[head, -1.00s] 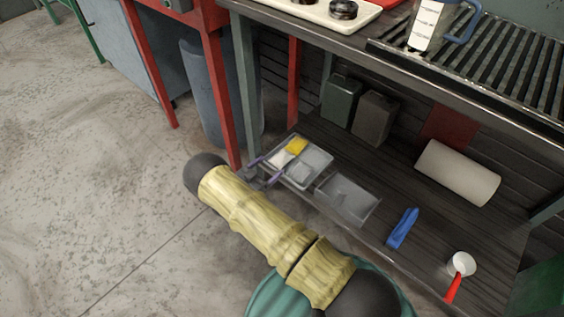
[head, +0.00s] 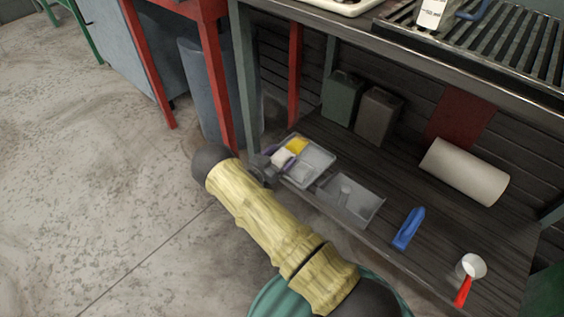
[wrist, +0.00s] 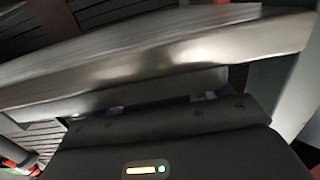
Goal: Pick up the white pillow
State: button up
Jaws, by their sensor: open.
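A small white item (head: 283,158), which I take to be the white pillow, lies in the left part of a grey divided tray (head: 323,158) on the lower shelf. It sits just in front of a yellow item (head: 297,146). My gripper (head: 279,157) is open at the tray's left side, its purple fingers close around or beside the white item; I cannot tell whether they touch it. In the wrist view, a blurred grey edge crosses in front of the gripper body, hiding most of the fingers and the white item.
A grey bin (head: 362,206) stands right of the tray. A blue object (head: 408,230), a white cup with a red handle (head: 471,267) and a white roll (head: 464,172) are farther right on the shelf. The bench top's front edge (head: 400,52) overhangs; a table leg (head: 246,95) stands left.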

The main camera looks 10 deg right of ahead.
aim_at(282, 154)
jog(key=shift+w+d, duration=0.25)
jog(key=shift+d, duration=0.05)
jog(key=c, duration=1)
jog(key=shift+c, duration=0.2)
jog(key=shift+r, duration=0.1)
notch_tip(282, 154, up, 10)
jog(key=p, duration=0.6)
